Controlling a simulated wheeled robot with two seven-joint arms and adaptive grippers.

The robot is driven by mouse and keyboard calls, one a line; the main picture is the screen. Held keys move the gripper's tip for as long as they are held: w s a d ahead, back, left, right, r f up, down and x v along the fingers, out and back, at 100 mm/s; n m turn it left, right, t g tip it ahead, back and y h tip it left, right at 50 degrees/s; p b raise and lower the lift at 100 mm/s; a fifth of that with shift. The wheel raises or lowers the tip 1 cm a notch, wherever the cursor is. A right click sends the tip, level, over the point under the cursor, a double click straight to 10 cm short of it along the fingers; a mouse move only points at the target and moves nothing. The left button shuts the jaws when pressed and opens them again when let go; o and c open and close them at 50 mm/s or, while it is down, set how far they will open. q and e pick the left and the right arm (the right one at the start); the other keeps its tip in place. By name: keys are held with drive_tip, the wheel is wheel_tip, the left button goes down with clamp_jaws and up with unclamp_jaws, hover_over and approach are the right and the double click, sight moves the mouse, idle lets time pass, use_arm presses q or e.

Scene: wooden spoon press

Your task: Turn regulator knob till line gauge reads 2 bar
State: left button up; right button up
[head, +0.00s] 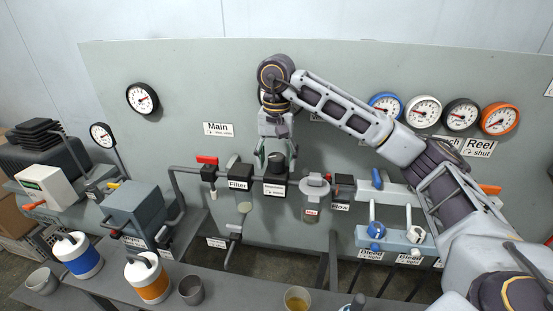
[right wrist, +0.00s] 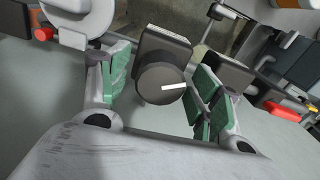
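The regulator (head: 274,188) is a dark block on the pipe run at the middle of the panel. In the right wrist view its round dark knob (right wrist: 160,87) faces me, with a white pointer mark on it. My right gripper (head: 277,158) is at the regulator in the head view. In the right wrist view its green-padded fingers (right wrist: 163,70) are open, one on each side of the knob, with visible gaps. A gauge behind my right wrist is almost wholly hidden, so its reading cannot be seen. My left gripper is not in view.
The filter (head: 238,178) with a red-handled valve (head: 207,162) stands left of the regulator. A grey capped unit (head: 314,187) stands close on its right. Several gauges (head: 425,111) line the right of the panel. Bottles and cups, including an orange-banded bottle (head: 148,279), stand on the front bench.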

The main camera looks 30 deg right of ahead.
sight(277, 156)
drive_tip(key=shift+r, duration=0.15)
wheel_tip(277, 156, up, 12)
drive_tip(key=shift+f, duration=0.2)
idle(1.8)
idle(0.7)
